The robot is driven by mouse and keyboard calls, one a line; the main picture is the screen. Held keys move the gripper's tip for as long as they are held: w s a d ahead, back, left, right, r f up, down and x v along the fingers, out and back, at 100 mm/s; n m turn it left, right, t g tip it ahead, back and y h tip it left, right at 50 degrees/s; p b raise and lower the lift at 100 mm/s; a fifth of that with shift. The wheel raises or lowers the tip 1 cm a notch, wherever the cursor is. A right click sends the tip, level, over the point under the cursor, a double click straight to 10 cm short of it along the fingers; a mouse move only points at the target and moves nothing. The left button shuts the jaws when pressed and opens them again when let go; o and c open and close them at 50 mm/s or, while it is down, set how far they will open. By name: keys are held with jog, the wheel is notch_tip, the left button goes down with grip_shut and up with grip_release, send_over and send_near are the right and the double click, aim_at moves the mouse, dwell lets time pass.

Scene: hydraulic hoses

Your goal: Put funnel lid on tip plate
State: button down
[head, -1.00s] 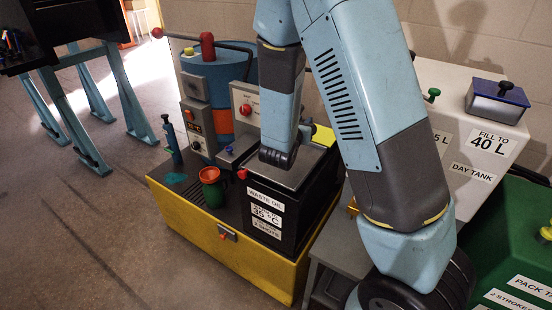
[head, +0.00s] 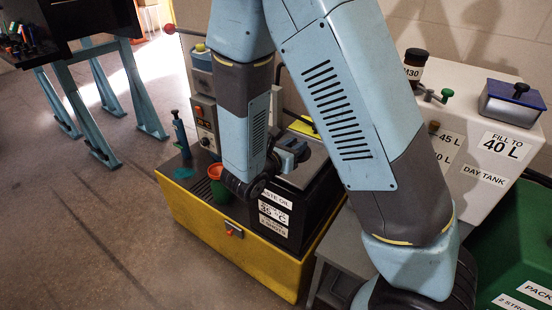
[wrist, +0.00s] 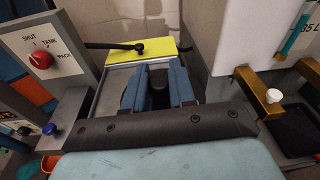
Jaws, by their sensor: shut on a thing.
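My gripper (head: 292,152) is over the top of the black waste oil box (head: 285,222), partly hidden by my arm. In the wrist view its two blue fingers (wrist: 158,88) are shut on a dark rounded knob (wrist: 158,84), which I take to be the funnel lid's. The rest of the lid is hidden below the fingers and wrist. A grey top plate (wrist: 110,78) lies around and under the fingers; whether this is the tip plate, or whether the lid touches it, I cannot tell. A yellow plate (wrist: 155,50) with a black lever lies just beyond the fingers.
A panel with a red knob (wrist: 39,60) rises left of the gripper. The white day tank (head: 460,130) with a blue-topped box (head: 514,95) stands right.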

jog(key=w+f, duration=0.2)
jog(key=w+a+f, duration=0.1)
jog(key=w+f, duration=0.1)
jog(key=w+a+f, duration=0.1)
jog(key=w+f, duration=0.1)
jog(key=shift+w+a+f, duration=0.15)
jog(key=shift+w+f, duration=0.4)
jog(key=shift+f, duration=1.5)
jog(key=c, duration=0.9)
grip_release()
jog(key=shift+c, duration=0.2)
jog(key=shift+a, duration=0.1)
jog(key=v, duration=1.2)
